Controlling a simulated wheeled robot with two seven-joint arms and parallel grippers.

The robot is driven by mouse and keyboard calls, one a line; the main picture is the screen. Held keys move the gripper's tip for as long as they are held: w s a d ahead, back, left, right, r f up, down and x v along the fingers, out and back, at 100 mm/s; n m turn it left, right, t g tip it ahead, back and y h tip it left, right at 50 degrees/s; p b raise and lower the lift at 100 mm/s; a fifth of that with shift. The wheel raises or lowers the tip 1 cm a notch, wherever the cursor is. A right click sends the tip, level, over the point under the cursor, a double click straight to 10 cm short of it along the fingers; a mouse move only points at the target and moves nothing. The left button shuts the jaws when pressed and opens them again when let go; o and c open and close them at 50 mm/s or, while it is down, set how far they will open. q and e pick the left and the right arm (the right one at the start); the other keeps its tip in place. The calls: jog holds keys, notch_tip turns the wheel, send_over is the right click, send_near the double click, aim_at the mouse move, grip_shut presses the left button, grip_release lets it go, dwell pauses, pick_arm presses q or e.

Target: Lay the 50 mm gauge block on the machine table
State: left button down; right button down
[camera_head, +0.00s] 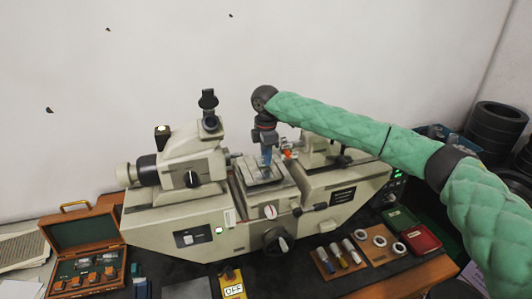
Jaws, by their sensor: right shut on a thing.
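My right gripper (267,157) reaches down on the end of the green-sleeved arm over the machine table (276,184), the small flat platform in the middle of the cream measuring machine. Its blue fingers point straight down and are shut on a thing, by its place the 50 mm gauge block. The block is too small and too covered by the fingers to make out clearly. I cannot tell whether its lower end touches the table. My left gripper is not in view.
The machine's eyepiece head (185,165) stands close left of the gripper and the tailstock (318,152) close right. An open wooden case (82,233) with small blocks lies at the left. Rings (380,241) lie on a wooden board at the front right. Black rings (497,125) are stacked far right.

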dwell(0.8)
jog(key=shift+p, duration=0.75)
dwell(0.4)
jog(key=shift+f, duration=0.3)
dwell(0.9)
jog(key=c, duration=1.2)
grip_release()
jog(key=shift+o, duration=0.2)
jog(key=shift+r, duration=0.1)
jog(key=shift+r+p, duration=1.2)
jog(key=shift+r, duration=2.9)
